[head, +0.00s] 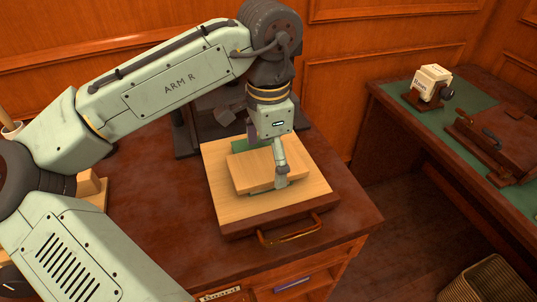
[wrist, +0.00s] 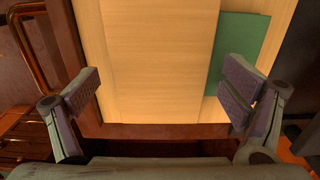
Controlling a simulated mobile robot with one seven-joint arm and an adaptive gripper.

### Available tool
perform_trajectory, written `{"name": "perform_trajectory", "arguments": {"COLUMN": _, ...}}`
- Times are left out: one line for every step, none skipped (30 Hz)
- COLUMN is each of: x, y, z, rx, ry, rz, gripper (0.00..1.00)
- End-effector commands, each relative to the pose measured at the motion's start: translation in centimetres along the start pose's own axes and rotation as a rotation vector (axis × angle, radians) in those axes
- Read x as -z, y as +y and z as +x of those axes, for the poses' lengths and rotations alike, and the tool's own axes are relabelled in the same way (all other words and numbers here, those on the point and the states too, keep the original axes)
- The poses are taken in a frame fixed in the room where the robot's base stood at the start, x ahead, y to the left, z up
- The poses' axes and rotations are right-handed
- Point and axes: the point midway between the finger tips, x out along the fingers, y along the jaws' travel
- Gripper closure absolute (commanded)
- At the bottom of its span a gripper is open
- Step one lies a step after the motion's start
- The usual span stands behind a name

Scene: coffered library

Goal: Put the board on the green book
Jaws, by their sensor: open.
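The light wooden board (head: 262,170) lies across the green book (head: 239,146), over the pale floor of a wooden tray. Green shows beyond the board's far left edge and in a thin strip below its near edge; the rest of the book is hidden. In the wrist view the board (wrist: 165,60) fills the middle, with the green book (wrist: 240,50) at its right. My gripper (wrist: 160,98) is open, its two pads wide apart on either side of the board's near part.
The tray (head: 310,188) has a dark front with a brass handle (head: 290,233) and sits on a dark red desk (head: 150,235). A dark stand is behind it. At right, a second desk with a green top (head: 395,97) holds a cream block (head: 431,82) and a brown case.

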Motion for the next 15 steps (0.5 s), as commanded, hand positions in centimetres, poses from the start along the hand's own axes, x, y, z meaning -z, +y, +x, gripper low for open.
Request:
{"name": "perform_trajectory", "arguments": {"x": 0.0, "y": 0.0, "z": 0.0, "rx": 0.0, "ry": 0.0, "rz": 0.0, "gripper": 0.05}}
{"name": "perform_trajectory", "arguments": {"x": 0.0, "y": 0.0, "z": 0.0, "rx": 0.0, "ry": 0.0, "rz": 0.0, "gripper": 0.05}}
{"name": "perform_trajectory", "arguments": {"x": 0.0, "y": 0.0, "z": 0.0, "rx": 0.0, "ry": 0.0, "rz": 0.0, "gripper": 0.05}}
{"name": "perform_trajectory", "arguments": {"x": 0.0, "y": 0.0, "z": 0.0, "rx": 0.0, "ry": 0.0, "rz": 0.0, "gripper": 0.05}}
{"name": "perform_trajectory", "arguments": {"x": 0.0, "y": 0.0, "z": 0.0, "rx": 0.0, "ry": 0.0, "rz": 0.0, "gripper": 0.05}}
{"name": "perform_trajectory", "arguments": {"x": 0.0, "y": 0.0, "z": 0.0, "rx": 0.0, "ry": 0.0, "rz": 0.0, "gripper": 0.05}}
{"name": "perform_trajectory", "arguments": {"x": 0.0, "y": 0.0, "z": 0.0, "rx": 0.0, "ry": 0.0, "rz": 0.0, "gripper": 0.05}}
{"name": "perform_trajectory", "arguments": {"x": 0.0, "y": 0.0, "z": 0.0, "rx": 0.0, "ry": 0.0, "rz": 0.0, "gripper": 0.05}}
{"name": "perform_trajectory", "arguments": {"x": 0.0, "y": 0.0, "z": -0.1, "rx": 0.0, "ry": 0.0, "rz": 0.0, "gripper": 0.05}}
{"name": "perform_trajectory", "arguments": {"x": 0.0, "y": 0.0, "z": -0.2, "rx": 0.0, "ry": 0.0, "rz": 0.0, "gripper": 0.05}}
{"name": "perform_trajectory", "arguments": {"x": 0.0, "y": 0.0, "z": -0.4, "rx": 0.001, "ry": 0.0, "rz": -0.001, "gripper": 0.05}}
{"name": "perform_trajectory", "arguments": {"x": 0.0, "y": 0.0, "z": -0.7, "rx": 0.0, "ry": 0.001, "rz": 0.0, "gripper": 0.05}}
{"name": "perform_trajectory", "arguments": {"x": 0.1, "y": 0.0, "z": -1.0, "rx": 0.001, "ry": 0.001, "rz": 0.0, "gripper": 0.05}}
{"name": "perform_trajectory", "arguments": {"x": 0.1, "y": -0.1, "z": -1.5, "rx": 0.002, "ry": 0.002, "rz": 0.0, "gripper": 0.05}}
{"name": "perform_trajectory", "arguments": {"x": 0.1, "y": -0.1, "z": -2.1, "rx": 0.002, "ry": 0.002, "rz": 0.0, "gripper": 0.05}}
